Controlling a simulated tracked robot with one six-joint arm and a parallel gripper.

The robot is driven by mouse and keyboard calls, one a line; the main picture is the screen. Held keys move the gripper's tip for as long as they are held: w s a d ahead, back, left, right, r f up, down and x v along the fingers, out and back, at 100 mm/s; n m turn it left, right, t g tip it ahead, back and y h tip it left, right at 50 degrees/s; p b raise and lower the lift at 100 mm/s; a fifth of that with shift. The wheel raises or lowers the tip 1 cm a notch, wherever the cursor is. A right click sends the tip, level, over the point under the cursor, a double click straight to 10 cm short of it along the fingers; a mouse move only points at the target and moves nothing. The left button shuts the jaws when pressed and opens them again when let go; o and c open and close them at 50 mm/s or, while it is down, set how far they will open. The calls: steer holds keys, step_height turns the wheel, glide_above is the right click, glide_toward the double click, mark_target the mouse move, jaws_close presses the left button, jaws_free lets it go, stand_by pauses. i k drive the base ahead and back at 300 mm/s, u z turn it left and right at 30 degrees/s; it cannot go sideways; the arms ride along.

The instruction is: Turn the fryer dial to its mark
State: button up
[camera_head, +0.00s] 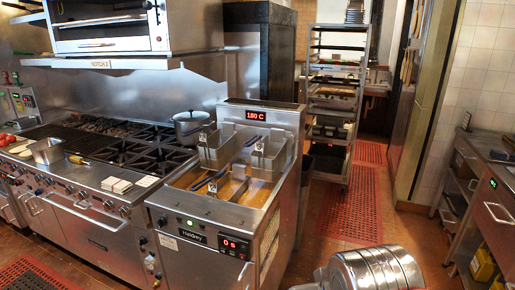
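The fryer (217,211) stands at the centre, a steel unit with an oil well and two wire baskets (268,158) hanging at its back. Its upright back panel carries a red display (255,115) reading 180 C. On the front panel, a small dark round knob (163,221) sits at the left, beside a green light (189,222); it looks like the dial. Its pointer and any mark are too small to read. A second red display (235,247) sits at the right of the front. My gripper is not in view.
A range (95,228) with black burner grates and a lidded pot (190,127) adjoins the fryer on the left. A rack (335,105) stands behind right. A red floor mat (351,205) lies in the aisle. A steel counter (492,205) lines the right side.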

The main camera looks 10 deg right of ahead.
mark_target(162, 221)
steer(key=u, duration=0.05)
steer(key=k, duration=0.5)
steer(key=z, duration=0.5)
steer(key=i, duration=1.65)
steer(key=u, duration=0.05)
